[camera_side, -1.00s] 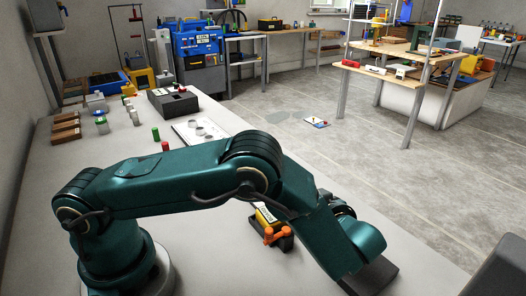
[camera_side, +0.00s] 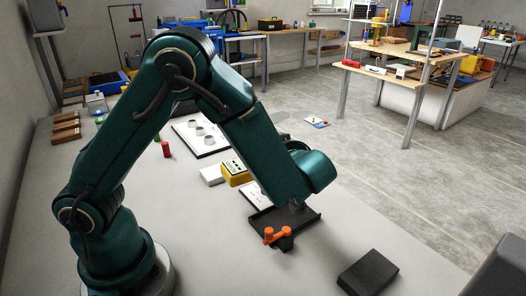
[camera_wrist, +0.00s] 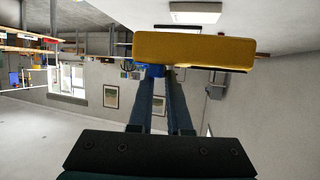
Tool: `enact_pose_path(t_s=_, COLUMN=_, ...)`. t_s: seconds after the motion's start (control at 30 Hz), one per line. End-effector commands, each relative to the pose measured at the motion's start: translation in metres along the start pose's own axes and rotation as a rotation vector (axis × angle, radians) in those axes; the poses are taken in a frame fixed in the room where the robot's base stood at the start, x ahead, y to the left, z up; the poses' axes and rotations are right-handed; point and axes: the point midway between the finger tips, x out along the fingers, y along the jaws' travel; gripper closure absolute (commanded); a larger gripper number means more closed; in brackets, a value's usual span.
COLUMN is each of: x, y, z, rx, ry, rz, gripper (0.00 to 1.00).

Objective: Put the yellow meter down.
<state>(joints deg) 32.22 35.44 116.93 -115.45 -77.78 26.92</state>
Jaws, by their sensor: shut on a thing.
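The yellow meter (camera_side: 236,172) shows in the side view just left of my forearm, its dark-and-white face turned up. In the wrist view it is a plain yellow slab (camera_wrist: 195,48) across the ends of my two fingers. My gripper (camera_wrist: 162,76) is shut on it. In the side view my fingers are hidden behind my arm. The meter appears raised, but its height over the table cannot be told. A black tray (camera_side: 298,214) with an orange clamp-like part (camera_side: 275,236) lies on the table below my wrist.
A white block (camera_side: 212,175) is left of the meter. A printed white sheet (camera_side: 253,196) lies partly behind my arm. A board with round pieces (camera_side: 188,128) and a red cylinder (camera_side: 166,150) stand further back. A black box (camera_side: 368,271) lies front right. The table's front middle is clear.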

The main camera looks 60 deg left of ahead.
Motion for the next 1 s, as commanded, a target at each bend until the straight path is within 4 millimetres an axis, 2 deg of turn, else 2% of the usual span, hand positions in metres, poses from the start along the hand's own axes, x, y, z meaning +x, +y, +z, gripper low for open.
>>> enact_pose_path(t_s=0.1, x=0.007, y=-0.011, z=-0.014, rx=-0.003, ry=0.000, rz=-0.001, gripper=1.00)
enact_pose_path(t_s=0.27, x=0.013, y=-0.018, z=-0.023, rx=0.000, ry=-0.001, rz=0.003, gripper=1.00)
enact_pose_path(t_s=0.43, x=0.018, y=-0.002, z=-0.026, rx=0.014, ry=-0.010, rz=0.074, gripper=1.00)
enact_pose_path(t_s=0.57, x=0.046, y=0.006, z=-0.034, rx=0.012, ry=-0.009, rz=0.082, gripper=1.00)
enact_pose_path(t_s=0.67, x=0.072, y=0.004, z=-0.042, rx=0.008, ry=-0.006, rz=0.065, gripper=1.00)
enact_pose_path(t_s=0.8, x=0.106, y=-0.007, z=-0.052, rx=-0.001, ry=-0.003, rz=0.018, gripper=1.00)
enact_pose_path(t_s=1.0, x=0.134, y=-0.029, z=-0.061, rx=-0.022, ry=0.000, rz=-0.058, gripper=1.00)
